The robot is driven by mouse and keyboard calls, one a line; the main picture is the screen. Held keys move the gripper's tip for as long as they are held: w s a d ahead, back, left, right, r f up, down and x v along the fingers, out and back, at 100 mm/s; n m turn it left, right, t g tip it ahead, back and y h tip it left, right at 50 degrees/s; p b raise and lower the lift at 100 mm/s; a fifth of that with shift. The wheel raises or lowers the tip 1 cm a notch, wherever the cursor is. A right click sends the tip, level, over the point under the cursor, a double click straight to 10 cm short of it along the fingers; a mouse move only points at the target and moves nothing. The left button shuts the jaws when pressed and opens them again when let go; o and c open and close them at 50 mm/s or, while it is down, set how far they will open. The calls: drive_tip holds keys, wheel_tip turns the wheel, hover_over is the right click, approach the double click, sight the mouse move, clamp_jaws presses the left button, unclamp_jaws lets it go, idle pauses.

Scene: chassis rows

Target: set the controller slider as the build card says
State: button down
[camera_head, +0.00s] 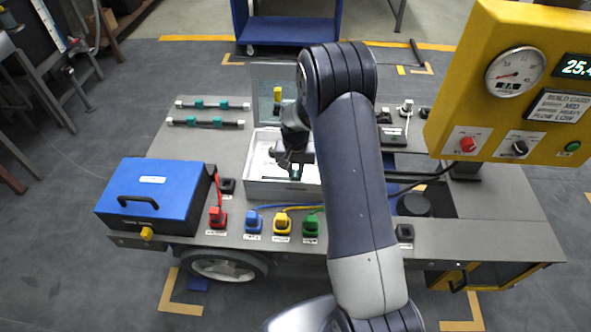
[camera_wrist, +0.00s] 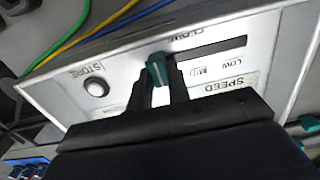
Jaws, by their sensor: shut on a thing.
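The controller (camera_head: 258,189) is a white box on the bench. In the wrist view its panel (camera_wrist: 120,75) appears upside down, with a dark slot (camera_wrist: 215,50) and SPEED, MID and LOW labels beside it. The green slider knob (camera_wrist: 158,69) stands left of the MID and LOW labels, toward the slot's left end. My gripper (camera_wrist: 159,62) is shut on this knob, one finger on each side; my fingers hide any label there. In the head view my gripper (camera_head: 292,166) is over the controller. The build card (camera_head: 560,106) on the yellow panel seems to read MID, HEAVY, FLOW LOW.
A round STORE button (camera_wrist: 96,87) is on the controller's panel. A blue case (camera_head: 155,195) stands at left. Red (camera_head: 217,217), blue (camera_head: 253,222), yellow (camera_head: 282,223) and green (camera_head: 311,225) plugs line the bench front. The yellow panel (camera_head: 470,60) rises at right.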

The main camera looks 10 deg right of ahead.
drive_tip(key=w+a, duration=0.1)
drive_tip(key=a, duration=0.2)
drive_tip(key=w+a+b, duration=0.1)
drive_tip(key=a, duration=0.2)
drive_tip(key=w+a, duration=0.1)
drive_tip(key=a, duration=0.2)
drive_tip(key=c, duration=1.4)
unclamp_jaws()
drive_tip(key=shift+a, duration=0.1)
drive_tip(key=shift+o, duration=0.4)
wheel_tip(320, 180, up, 11)
drive_tip(key=shift+b, duration=0.4)
drive_tip(key=shift+f, duration=0.15)
